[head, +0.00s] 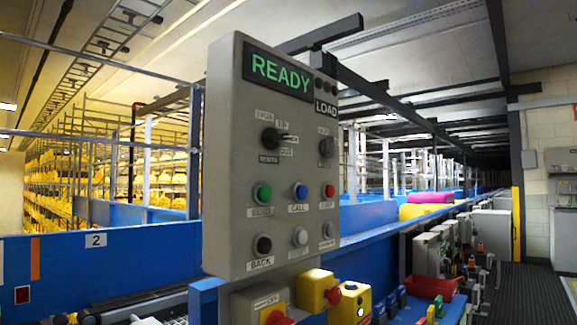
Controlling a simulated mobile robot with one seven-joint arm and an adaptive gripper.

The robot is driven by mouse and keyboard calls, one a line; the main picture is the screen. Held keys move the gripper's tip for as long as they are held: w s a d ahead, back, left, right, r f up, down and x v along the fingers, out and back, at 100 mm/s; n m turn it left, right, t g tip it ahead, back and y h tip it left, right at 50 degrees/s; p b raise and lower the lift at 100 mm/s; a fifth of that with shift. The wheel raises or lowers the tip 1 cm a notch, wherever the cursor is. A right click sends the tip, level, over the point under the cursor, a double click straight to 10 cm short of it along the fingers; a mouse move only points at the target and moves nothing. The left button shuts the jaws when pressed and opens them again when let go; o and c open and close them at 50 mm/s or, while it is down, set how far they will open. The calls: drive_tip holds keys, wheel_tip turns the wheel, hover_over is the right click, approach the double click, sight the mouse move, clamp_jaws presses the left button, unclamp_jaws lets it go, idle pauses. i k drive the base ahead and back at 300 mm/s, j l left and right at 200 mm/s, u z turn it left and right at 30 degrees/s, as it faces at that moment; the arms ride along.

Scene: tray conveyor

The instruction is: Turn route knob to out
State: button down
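A grey control panel (225,190) stands upright in the middle of the head view, its face turned slightly to the right. A black rotary knob (269,138) sits at its upper left, ringed by small labels that are hard to read. One at the lower right of the knob seems to read OUT (286,152). A dark pointer appears to reach right from the knob, above that label; its exact setting is unclear. A small label (269,160), perhaps ROUTE, is below. My gripper does not show in the head view.
The panel's screen (277,71) reads READY, with a LOAD sign (326,108) beside it. A second dark knob (326,147) and several push buttons share the panel. Yellow boxes (349,303) are below. Blue conveyor sides (140,255) run behind; a dark walkway (530,290) lies right.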

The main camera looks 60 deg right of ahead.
sight(272, 139)
drive_tip(key=z, duration=1.7)
drive_tip(key=k+l, duration=0.4)
drive_tip(key=i+j, duration=0.35)
drive_tip(key=i+u, duration=0.05)
